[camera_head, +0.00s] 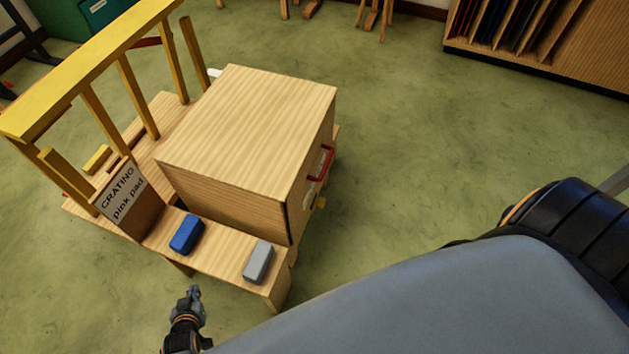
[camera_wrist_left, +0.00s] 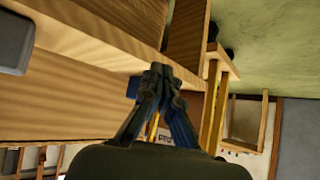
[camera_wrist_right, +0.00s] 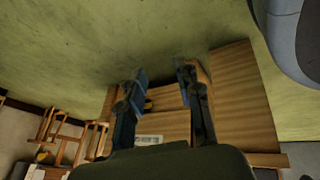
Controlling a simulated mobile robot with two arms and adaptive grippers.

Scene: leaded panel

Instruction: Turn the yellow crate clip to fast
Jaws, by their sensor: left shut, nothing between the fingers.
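The wooden crate (camera_head: 250,110) stands on a low wooden bench, with a red handle (camera_head: 321,162) on its right face. A small yellow piece, which looks like the crate clip (camera_head: 321,202), shows low on that face, mostly hidden by the angle; its setting cannot be read. In the right wrist view a small yellow part (camera_wrist_right: 149,104) shows beside a finger, against wood. My right gripper (camera_wrist_right: 162,72) is open, its fingers apart with nothing held. It is out of the head view. My left gripper (camera_head: 193,292) is shut and empty, in front of the bench's near edge.
A blue block (camera_head: 186,234) and a grey block (camera_head: 258,262) lie on the bench's front ledge. A sign (camera_head: 123,193) reading "CRATING pink pad" and a yellow rail frame (camera_head: 90,70) stand at left. The green floor right of the crate is clear.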

